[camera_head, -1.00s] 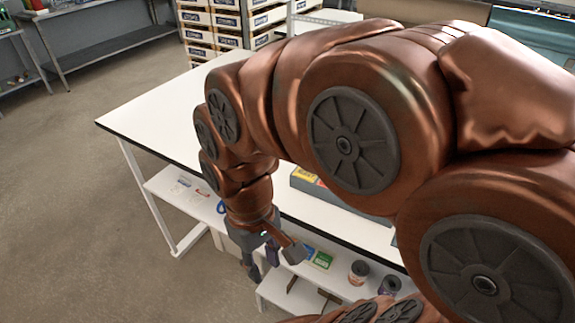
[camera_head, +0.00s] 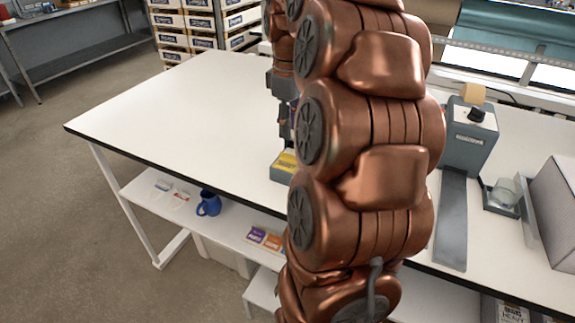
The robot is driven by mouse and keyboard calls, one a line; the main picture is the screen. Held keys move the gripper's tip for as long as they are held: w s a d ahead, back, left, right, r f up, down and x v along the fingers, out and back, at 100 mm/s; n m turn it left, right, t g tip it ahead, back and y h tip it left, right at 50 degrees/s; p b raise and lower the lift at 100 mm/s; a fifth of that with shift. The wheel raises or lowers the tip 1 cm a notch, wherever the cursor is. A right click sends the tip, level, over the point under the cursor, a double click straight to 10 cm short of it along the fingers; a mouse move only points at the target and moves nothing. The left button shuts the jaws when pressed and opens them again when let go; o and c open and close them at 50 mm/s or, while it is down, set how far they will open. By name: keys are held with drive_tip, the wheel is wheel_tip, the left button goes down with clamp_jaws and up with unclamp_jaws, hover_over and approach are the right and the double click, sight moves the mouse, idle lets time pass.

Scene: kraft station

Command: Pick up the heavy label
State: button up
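A white label that seems to read "HEAVY" (camera_head: 513,313) shows at the bottom right edge, below the table's front edge and cut off by the frame. A grey tray (camera_head: 282,175) with a yellow item (camera_head: 287,161) in it stands on the white table, partly hidden by my arm; I cannot tell whether it holds labels too. My gripper (camera_head: 285,128) points down above the table, just behind this tray in the picture. My arm hides much of it, so its opening does not show. I see nothing held in it.
The white table (camera_head: 170,110) is clear on its left. A grey dispenser (camera_head: 468,140), a glass jar (camera_head: 503,192) and a large box (camera_head: 556,212) stand at right. Stacked crates (camera_head: 190,22) stand behind.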

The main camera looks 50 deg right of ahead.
sight(290, 160)
drive_tip(key=shift+d+f+p, duration=0.1)
drive_tip(key=shift+f+p, duration=1)
drive_tip(key=shift+f, duration=2.75)
clamp_jaws()
